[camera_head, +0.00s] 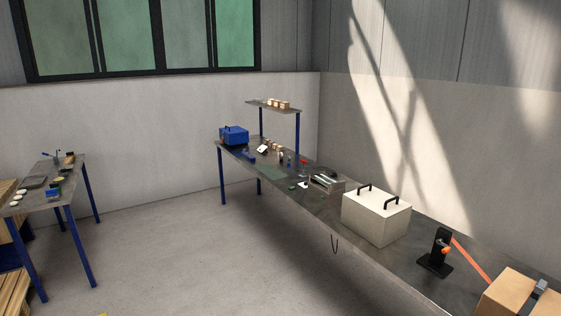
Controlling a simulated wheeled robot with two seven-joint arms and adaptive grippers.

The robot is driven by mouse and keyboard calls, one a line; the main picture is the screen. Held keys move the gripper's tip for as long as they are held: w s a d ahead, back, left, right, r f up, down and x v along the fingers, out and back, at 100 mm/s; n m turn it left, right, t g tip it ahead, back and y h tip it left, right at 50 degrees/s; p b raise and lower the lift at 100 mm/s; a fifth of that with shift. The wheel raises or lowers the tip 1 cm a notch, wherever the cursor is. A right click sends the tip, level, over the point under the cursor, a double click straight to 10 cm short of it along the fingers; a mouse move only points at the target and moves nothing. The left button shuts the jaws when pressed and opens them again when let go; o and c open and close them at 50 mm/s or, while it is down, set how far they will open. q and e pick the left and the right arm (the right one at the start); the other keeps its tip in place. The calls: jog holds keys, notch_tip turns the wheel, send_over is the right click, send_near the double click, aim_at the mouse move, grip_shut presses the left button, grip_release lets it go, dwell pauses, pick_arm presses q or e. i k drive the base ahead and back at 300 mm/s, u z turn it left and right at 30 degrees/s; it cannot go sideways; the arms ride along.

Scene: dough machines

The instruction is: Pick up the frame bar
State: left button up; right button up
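I cannot make out for sure which item is the frame bar. On the long bench (370,262), a grey metal piece with long parallel edges (326,182) sits left of the white box. A long dark blue piece (248,155) lies near the far end of the bench. Neither of my grippers is in view.
A white box with two black handles (376,217) and a cardboard box (518,293) stand on the bench. A blue toolbox (234,135) is at its far end, near a raised shelf (273,105). A smaller table (40,200) stands left. The floor between is clear.

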aim_at(249, 156)
jog(key=u, duration=0.4)
jog(key=i, duration=1.35)
jog(key=u, duration=0.7)
jog(key=i, duration=3.8)
jog(key=z, duration=0.75)
jog(key=i, duration=1.9)
jog(key=z, duration=0.85)
